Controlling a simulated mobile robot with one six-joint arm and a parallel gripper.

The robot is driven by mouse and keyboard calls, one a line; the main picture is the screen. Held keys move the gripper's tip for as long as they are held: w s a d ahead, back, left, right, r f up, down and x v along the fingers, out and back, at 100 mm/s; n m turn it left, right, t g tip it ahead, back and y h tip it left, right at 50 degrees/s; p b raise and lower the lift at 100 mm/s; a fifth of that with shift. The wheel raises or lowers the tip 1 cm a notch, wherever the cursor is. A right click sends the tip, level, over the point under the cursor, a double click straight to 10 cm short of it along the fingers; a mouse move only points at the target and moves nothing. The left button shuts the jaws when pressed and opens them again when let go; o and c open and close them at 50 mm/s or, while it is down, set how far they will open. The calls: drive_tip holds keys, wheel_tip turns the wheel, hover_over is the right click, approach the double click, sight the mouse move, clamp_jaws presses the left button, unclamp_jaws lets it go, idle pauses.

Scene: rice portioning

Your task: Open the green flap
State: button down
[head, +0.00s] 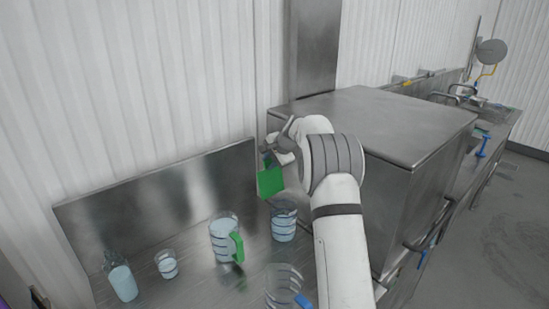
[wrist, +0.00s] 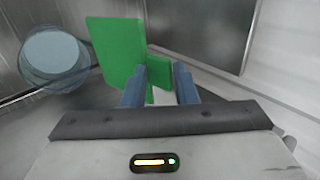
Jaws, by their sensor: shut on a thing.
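The green flap (head: 271,182) is a flat green panel beside the steel box, left of my arm in the head view. In the wrist view the green flap (wrist: 117,50) stands tilted, with a smaller green part to its right between the fingers. My gripper (wrist: 160,80) has its two blue-grey fingers around that smaller green part and is shut on it. In the head view my gripper (head: 268,158) is small and partly hidden by my wrist. How the flap is hinged cannot be seen.
A jug with a green handle (head: 223,240) and a clear container (head: 284,222) stand on the steel counter below. A clear jug with a blue handle (head: 283,285), a small cup (head: 167,264) and a bottle (head: 122,281) stand nearby. The large steel box (head: 375,120) is close to my arm.

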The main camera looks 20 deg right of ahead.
drive_tip(key=shift+s+a+f, duration=0.1)
drive_tip(key=shift+a+f, duration=0.05)
drive_tip(key=shift+f, duration=0.35)
drive_tip(key=shift+s+a+f, duration=0.1)
drive_tip(key=shift+a+f, duration=0.05)
drive_tip(key=shift+f, duration=0.3)
drive_tip(key=shift+d, duration=0.15)
drive_tip(key=c, duration=1.6)
unclamp_jaws()
drive_tip(key=shift+o, duration=0.2)
drive_tip(key=shift+w+f+g, duration=0.1)
drive_tip(key=shift+g, duration=0.2)
drive_tip(key=shift+d, duration=0.15)
drive_tip(key=shift+s+r, duration=0.2)
drive_tip(key=shift+r, duration=0.1)
drive_tip(key=b+v, duration=0.2)
drive_tip(key=v, duration=0.5)
drive_tip(key=shift+r+b, duration=0.35)
drive_tip(key=shift+s, duration=0.1)
